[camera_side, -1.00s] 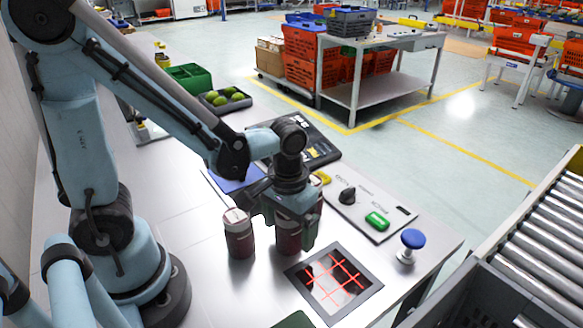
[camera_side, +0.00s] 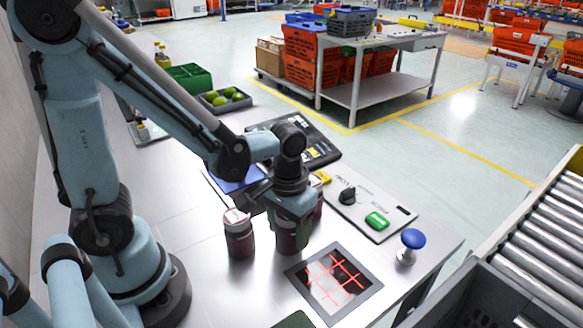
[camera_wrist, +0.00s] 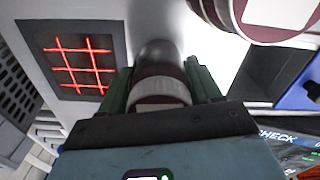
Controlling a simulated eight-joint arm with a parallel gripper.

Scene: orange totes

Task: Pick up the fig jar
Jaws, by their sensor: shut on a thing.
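A dark red jar (camera_side: 289,243) stands upright under my gripper (camera_side: 291,225), partly hidden by the fingers in the side view. In the wrist view the same jar (camera_wrist: 158,85), with a pale band around its lid, sits between the two green fingers of my gripper (camera_wrist: 160,88), which are shut on it. A second dark red jar (camera_side: 239,240) with a pale lid stands just left of the gripper; it also shows at the top right of the wrist view (camera_wrist: 222,14). I cannot read the labels to tell which is fig.
A scanner plate (camera_side: 353,264) with red lines lies right of the gripper. Beyond are a green button (camera_side: 377,221), a blue knob (camera_side: 413,239) and a black scale (camera_side: 318,153). A tray of green fruit (camera_side: 208,100) is at the back. The table's front left is clear.

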